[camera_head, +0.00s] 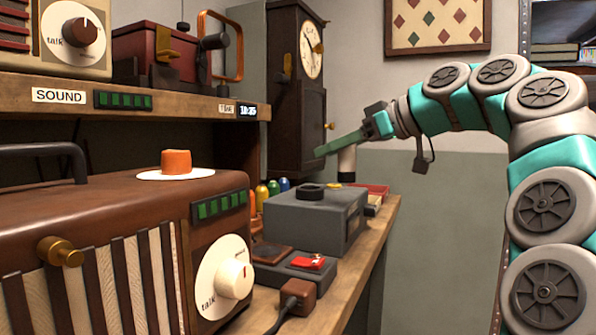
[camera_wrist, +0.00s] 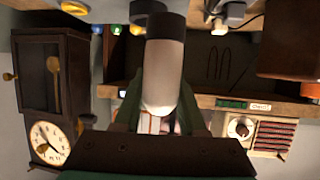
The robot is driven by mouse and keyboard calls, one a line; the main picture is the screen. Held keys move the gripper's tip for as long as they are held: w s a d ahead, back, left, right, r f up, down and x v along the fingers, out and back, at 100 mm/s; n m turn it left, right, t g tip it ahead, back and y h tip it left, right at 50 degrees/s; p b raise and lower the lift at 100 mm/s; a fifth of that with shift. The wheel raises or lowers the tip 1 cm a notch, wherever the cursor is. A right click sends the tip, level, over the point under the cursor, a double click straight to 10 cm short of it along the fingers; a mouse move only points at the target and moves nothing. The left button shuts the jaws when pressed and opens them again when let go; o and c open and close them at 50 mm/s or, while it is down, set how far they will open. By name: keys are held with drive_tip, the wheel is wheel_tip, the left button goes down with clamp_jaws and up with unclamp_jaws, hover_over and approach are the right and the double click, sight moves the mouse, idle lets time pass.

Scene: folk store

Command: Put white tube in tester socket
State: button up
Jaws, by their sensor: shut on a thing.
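The white tube (camera_head: 347,163) hangs roughly upright from my gripper (camera_head: 338,146), above the back right part of the grey tester box (camera_head: 355,225). In the wrist view the white tube (camera_wrist: 163,80) has a dark band at its far end and sits between the green fingers of my gripper (camera_wrist: 160,98), which is shut on it. A black ring (camera_head: 311,191), seemingly the tester socket, is on top of the box, left of and below the tube. The tube is apart from the ring. The ring's inside is hard to see.
A brown radio (camera_head: 120,225) fills the front left. A red switch (camera_head: 308,262) and a brown plug (camera_head: 297,297) lie in front of the tester. Coloured bulbs (camera_head: 273,187) stand behind it, and a red tray (camera_head: 372,190) is to its right. A wall clock (camera_head: 297,95) hangs behind.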

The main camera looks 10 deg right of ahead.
drive_tip(key=w+a, duration=0.1)
drive_tip(key=w, duration=0.1)
drive_tip(key=w+a, duration=0.2)
drive_tip(key=w, duration=0.1)
drive_tip(key=w+a+f+p, duration=0.1)
drive_tip(key=w+a, duration=0.1)
drive_tip(key=w, duration=0.1)
drive_tip(key=shift+w, duration=0.1)
drive_tip(key=shift+f, duration=1.75)
drive_tip(key=shift+b, duration=0.3)
drive_tip(key=shift+f, duration=0.15)
drive_tip(key=o, duration=1)
drive_tip(key=shift+r, duration=0.2)
drive_tip(key=shift+d+r, duration=0.1)
drive_tip(key=shift+d, duration=0.1)
drive_tip(key=v, duration=1.1)
drive_tip(key=shift+s+d+r, duration=0.15)
drive_tip(key=shift+s, duration=0.15)
